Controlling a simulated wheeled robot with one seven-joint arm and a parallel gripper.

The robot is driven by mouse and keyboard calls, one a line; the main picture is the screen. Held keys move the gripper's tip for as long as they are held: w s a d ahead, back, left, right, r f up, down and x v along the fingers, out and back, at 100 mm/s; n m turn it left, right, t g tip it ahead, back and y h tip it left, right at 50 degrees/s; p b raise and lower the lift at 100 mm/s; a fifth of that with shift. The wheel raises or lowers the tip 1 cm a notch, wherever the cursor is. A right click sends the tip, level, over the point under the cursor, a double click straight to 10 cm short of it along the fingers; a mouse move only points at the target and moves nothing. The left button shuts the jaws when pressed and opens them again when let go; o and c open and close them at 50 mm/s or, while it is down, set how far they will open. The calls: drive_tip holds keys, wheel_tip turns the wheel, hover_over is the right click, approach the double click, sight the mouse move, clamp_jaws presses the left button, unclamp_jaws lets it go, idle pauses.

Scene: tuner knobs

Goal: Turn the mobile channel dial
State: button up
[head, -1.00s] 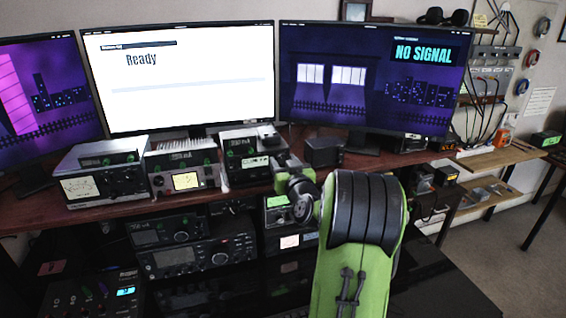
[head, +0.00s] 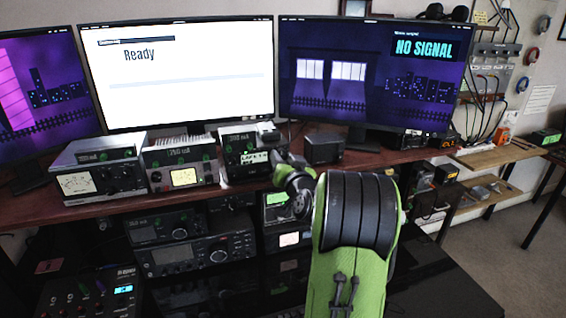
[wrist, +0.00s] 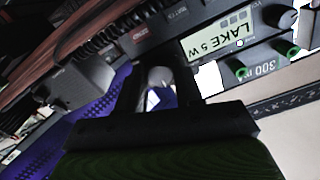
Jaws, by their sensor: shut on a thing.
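The mobile radio (head: 231,168) is a dark box on the desk shelf, below the middle monitor's right end. Its lit display (head: 255,157) reads "LAKE 5 W"; the display also shows upside down in the wrist view (wrist: 222,38). My gripper (wrist: 160,78) is at the end of the radio's front by the display, shut on a small greyish round knob, which I take as the channel dial. The fingers hide most of it, so its pointer is not visible. Another knob (wrist: 278,15), the volume by its partly seen label, sits on the display's other side.
A dark speaker box (head: 323,149) stands close on the right. Monitors rise behind.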

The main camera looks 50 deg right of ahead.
drive_tip(key=shift+m, duration=1.1)
drive_tip(key=o, duration=1)
drive_tip(key=shift+b, duration=0.3)
